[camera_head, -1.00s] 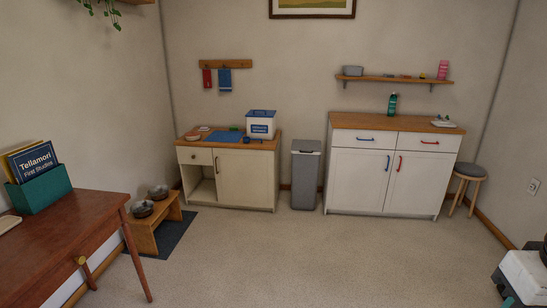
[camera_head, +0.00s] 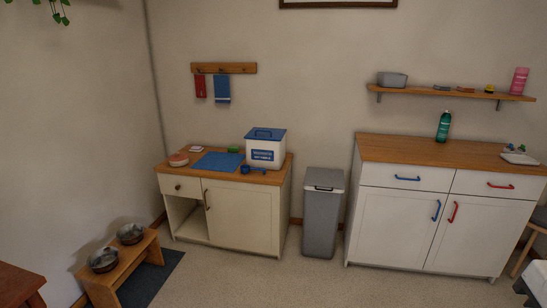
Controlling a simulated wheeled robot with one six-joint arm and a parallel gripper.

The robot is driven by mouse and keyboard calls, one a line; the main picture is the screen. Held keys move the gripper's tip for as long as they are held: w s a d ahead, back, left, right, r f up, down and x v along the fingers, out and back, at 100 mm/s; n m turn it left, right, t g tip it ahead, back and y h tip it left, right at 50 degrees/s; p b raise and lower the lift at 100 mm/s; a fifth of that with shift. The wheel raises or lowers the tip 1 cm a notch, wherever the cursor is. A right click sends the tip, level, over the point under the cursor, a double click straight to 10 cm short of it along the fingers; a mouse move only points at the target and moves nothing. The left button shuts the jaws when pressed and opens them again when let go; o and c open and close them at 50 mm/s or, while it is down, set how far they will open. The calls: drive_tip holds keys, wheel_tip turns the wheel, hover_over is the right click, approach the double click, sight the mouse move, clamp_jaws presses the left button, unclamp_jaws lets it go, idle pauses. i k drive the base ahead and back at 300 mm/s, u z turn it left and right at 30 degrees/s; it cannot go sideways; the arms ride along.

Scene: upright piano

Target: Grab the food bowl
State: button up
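Two metal bowls sit on a low wooden stand (camera_head: 104,285) at the lower left; the nearer bowl (camera_head: 103,260) is on the front part and the farther bowl (camera_head: 131,234) is behind it. Both look dark grey and shiny. I cannot tell which is the food bowl, nor clearly what is in them. My gripper is not in view.
A dark mat (camera_head: 150,279) lies by the stand. A cream cabinet (camera_head: 245,219) carries a white bin (camera_head: 266,152) and a blue mat (camera_head: 218,162). A grey trash can (camera_head: 322,219) and white cabinet (camera_head: 400,222) stand right. A brown table corner (camera_head: 18,286) is lower left. Central floor is clear.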

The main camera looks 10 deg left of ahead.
sight(131, 234)
drive_tip(key=u, duration=0.3)
drive_tip(key=i, duration=1.95)
drive_tip(key=u, duration=1.3)
drive_tip(key=i, duration=2.05)
drive_tip(key=u, duration=0.75)
